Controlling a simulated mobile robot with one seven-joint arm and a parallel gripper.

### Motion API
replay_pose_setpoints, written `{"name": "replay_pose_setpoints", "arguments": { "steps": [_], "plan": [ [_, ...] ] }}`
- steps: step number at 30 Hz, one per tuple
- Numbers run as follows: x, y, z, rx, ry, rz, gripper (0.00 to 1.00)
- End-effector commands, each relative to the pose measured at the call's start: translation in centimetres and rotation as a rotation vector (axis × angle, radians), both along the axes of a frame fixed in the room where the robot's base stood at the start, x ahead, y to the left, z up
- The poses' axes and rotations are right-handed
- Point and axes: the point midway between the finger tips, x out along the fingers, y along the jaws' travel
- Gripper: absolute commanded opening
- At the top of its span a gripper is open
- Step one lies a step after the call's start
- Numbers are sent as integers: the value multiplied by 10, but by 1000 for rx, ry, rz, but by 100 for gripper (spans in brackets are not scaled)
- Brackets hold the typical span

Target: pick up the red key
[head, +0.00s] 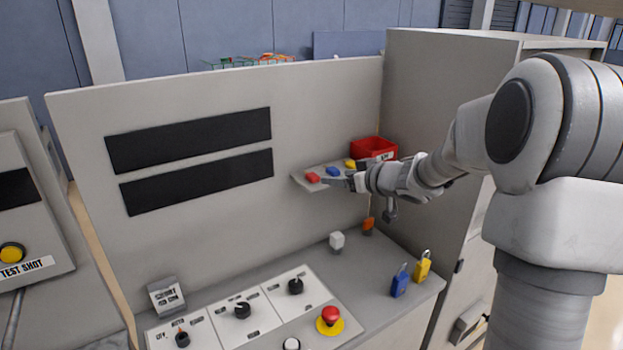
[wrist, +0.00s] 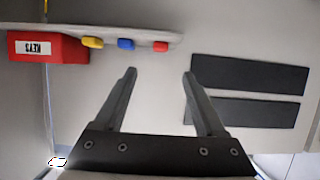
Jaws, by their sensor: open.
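The red key (head: 312,177) lies at the left end of a small grey shelf (head: 302,186) on the panel. In the wrist view the red key (wrist: 161,46) shows beyond my fingertips, in line with the gap between them. My gripper (wrist: 159,73) is open and empty, its two fingers well apart and not touching the key. In the head view my gripper (head: 336,182) is at the shelf's front, just right of the red key. A blue key (head: 333,171) and a yellow key (head: 350,163) lie to the right of it.
A red box marked KEYS (wrist: 48,48) stands at the shelf's other end. Blue (head: 399,284) and yellow (head: 422,267) padlocks stand on the console below. Knobs and a red button (head: 330,315) are on the console's front.

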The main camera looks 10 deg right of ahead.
Motion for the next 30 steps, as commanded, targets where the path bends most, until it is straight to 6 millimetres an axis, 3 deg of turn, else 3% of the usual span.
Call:
{"name": "replay_pose_setpoints", "arguments": {
  "steps": [9, 30],
  "plan": [
    [49, 21, -22, 0, 0, 0, 72],
    [103, 43, -45, -1, 0, -2, 72]
  ]
}}
